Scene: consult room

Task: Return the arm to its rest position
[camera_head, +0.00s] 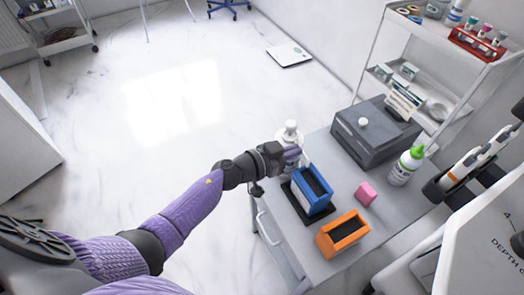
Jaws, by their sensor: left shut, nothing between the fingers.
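My left arm (193,210), in a purple sleeve with a black wrist, reaches in from the lower left toward the grey table (330,150). My left gripper (293,153) is shut and empty at the table's left edge. It overlaps the lower part of a white bottle (290,132) in the picture; I cannot tell whether they touch. The gripper is just behind a blue open-topped box (316,206) on a dark mat. My right gripper is not in view.
An orange box (343,236), a pink block (365,193), a green-capped bottle (404,168) and a grey case (374,137) are on the table. A shelf cart (420,75) stands behind. The floor (170,100) left of the table is clear.

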